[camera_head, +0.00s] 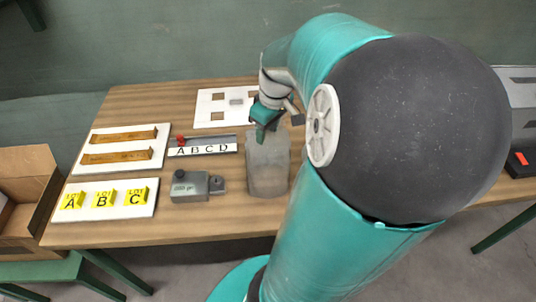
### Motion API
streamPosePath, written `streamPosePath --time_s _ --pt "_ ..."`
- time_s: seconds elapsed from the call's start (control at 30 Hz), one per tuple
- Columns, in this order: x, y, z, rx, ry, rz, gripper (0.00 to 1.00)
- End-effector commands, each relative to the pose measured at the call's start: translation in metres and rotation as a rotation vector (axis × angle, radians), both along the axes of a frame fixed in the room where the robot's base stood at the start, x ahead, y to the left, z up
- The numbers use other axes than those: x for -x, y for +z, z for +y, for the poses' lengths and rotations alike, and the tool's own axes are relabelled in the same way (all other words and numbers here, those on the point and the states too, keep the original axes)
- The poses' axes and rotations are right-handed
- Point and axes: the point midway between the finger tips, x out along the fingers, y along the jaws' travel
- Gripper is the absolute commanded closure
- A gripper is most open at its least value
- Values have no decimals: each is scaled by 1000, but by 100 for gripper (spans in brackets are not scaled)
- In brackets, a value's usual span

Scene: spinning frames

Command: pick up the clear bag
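The clear bag (268,168) looks like a greyish, see-through upright shape on the wooden table, right of the small grey device. My gripper (261,132) is at the top edge of the bag, with its green fingertip pointing down and overlapping the bag's upper part in the picture. I cannot tell whether the fingers touch the bag or have closed on it. My arm covers the area to the right of the bag.
A small grey device (190,186) stands left of the bag. Behind it is an ABCD strip (203,149) with a red knob. White boards with brown bars (121,168) and yellow lot blocks (103,200) lie at the left. A white board with square cutouts (210,116) lies behind.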

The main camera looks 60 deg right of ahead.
Motion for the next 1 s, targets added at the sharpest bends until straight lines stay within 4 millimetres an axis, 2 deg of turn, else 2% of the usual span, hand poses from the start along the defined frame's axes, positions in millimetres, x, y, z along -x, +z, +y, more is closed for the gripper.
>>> streamPosePath --time_s 0.03,0.2,0.5,0.67,0.83,1.0 --pt "0 0 0 0 0 0 69" --pt "0 0 0 0 0 0 100" --pt "0 1 0 0 0 -1 100" --pt "0 10 -1 0 -2 -3 100" --pt "2 36 0 1 -2 -7 100" --pt "23 65 14 0 -2 -9 100"
